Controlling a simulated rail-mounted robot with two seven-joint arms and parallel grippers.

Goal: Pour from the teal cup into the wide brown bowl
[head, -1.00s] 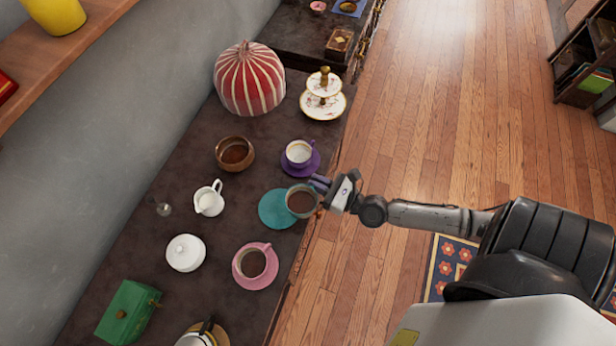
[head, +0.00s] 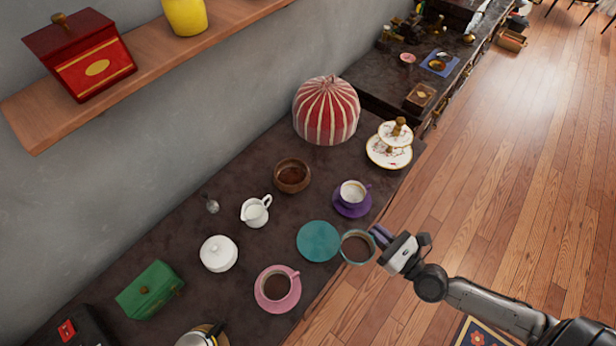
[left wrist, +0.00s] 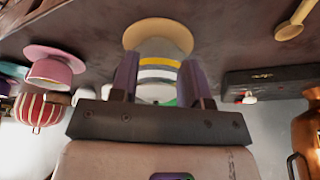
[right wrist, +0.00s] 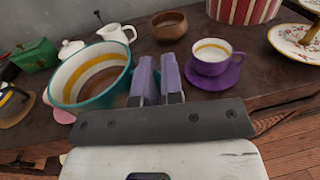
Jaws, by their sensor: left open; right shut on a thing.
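The teal cup (head: 357,247) has dark brown inside and is held at the counter's front edge, just right of its teal saucer (head: 318,241). My right gripper (head: 381,238) is shut on its right side. In the right wrist view the cup (right wrist: 92,78) shows pale and brown inner bands, left of the fingers (right wrist: 157,72). The wide brown bowl (head: 292,176) stands upright farther back, brown inside; it also shows in the right wrist view (right wrist: 168,25). My left gripper (left wrist: 157,78) is open, its fingers either side of a white, yellow-striped vessel (left wrist: 158,62); contact is unclear.
A purple cup (head: 352,193) on its saucer stands between the teal cup and the striped dome (head: 326,110). A white creamer (head: 256,211), white lidded pot (head: 219,253) and pink cup (head: 277,287) stand to the left. A tiered stand (head: 390,150) is behind right.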

